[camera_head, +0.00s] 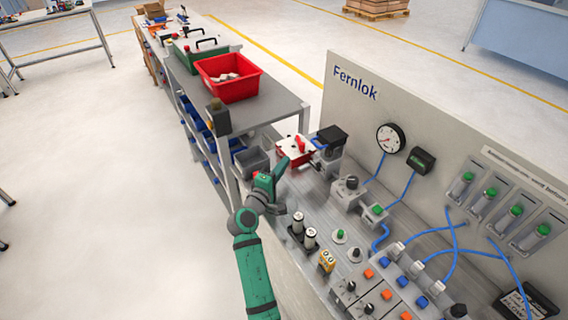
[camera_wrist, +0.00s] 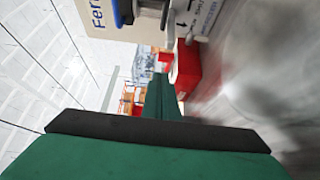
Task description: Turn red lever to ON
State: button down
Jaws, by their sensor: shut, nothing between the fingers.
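The red lever (camera_head: 300,143) stands up from a white-topped red box (camera_head: 284,157) at the far left end of the grey workbench in the head view. My gripper (camera_head: 279,168) is shut and empty, close to the near left side of this box. In the wrist view my green finger (camera_wrist: 160,98) points toward the red box (camera_wrist: 187,70), which is just right of its tip. Whether gripper and lever touch, I cannot tell. The ON marking is too small to read.
A black-topped unit (camera_head: 331,138) stands behind the red box, before the grey Fernlok panel (camera_head: 354,98). A grey bin (camera_head: 251,161) is to the left. Knobs, buttons and blue hoses fill the bench to the right. A red crate (camera_head: 229,82) sits on the farther table.

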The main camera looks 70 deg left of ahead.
aim_at(301, 147)
jog(key=x, duration=0.7)
jog(key=shift+w+a, duration=0.15)
jog(key=shift+w+d, duration=0.35)
jog(key=shift+w, duration=0.25)
jog(key=shift+d, duration=0.1)
